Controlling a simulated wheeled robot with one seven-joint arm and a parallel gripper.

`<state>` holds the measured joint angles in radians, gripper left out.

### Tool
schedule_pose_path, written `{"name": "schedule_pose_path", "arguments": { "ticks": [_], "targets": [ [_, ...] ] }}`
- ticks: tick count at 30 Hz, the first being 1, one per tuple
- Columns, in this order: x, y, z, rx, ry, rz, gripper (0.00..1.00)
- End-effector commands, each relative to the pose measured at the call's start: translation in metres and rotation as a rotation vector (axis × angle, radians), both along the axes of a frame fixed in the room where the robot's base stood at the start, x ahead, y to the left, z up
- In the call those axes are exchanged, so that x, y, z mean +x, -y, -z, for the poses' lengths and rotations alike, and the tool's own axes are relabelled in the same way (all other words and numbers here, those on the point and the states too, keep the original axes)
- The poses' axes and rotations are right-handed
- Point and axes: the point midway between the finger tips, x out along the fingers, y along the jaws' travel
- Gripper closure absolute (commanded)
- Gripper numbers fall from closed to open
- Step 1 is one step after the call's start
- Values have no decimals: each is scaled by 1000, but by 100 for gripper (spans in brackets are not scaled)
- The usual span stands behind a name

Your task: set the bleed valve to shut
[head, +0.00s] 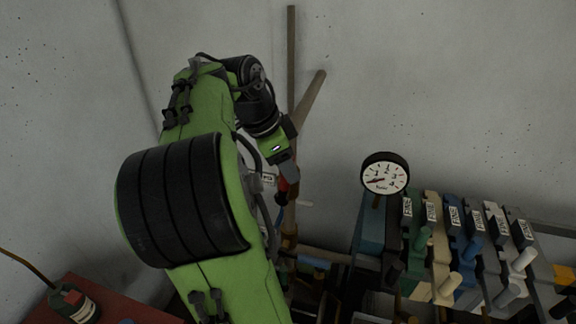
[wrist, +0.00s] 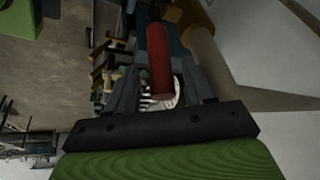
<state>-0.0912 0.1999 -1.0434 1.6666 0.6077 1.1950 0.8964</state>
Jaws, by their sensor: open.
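A red cylindrical handle (wrist: 159,62), which I take to be the bleed valve's lever, shows in the wrist view between the two dark fingers of my gripper (wrist: 157,82). The fingers are open, one on each side of the handle, with gaps visible. I cannot tell how deep the handle sits between them. In the head view my gripper (head: 287,172) is at the brown vertical pipe, and a bit of red (head: 282,184) shows beside it. My green arm hides most of the valve there, so its setting cannot be told.
A round gauge (head: 385,173) stands right of my gripper. Beyond it is a row of several labelled levers (head: 440,245) in different colours. A brown pipe (head: 291,60) runs up the grey wall. A red surface (head: 125,310) with a dark canister (head: 73,303) is at lower left.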

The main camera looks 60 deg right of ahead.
Motion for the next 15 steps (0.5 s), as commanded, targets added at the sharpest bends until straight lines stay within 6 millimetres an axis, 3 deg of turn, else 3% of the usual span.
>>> {"name": "schedule_pose_path", "arguments": {
  "ticks": [4,11,15],
  "targets": [
    [-3,4,13,1,0,1,47],
    [-3,5,14,0,1,-1,47],
    [-3,5,14,0,1,0,66]
  ]
}}
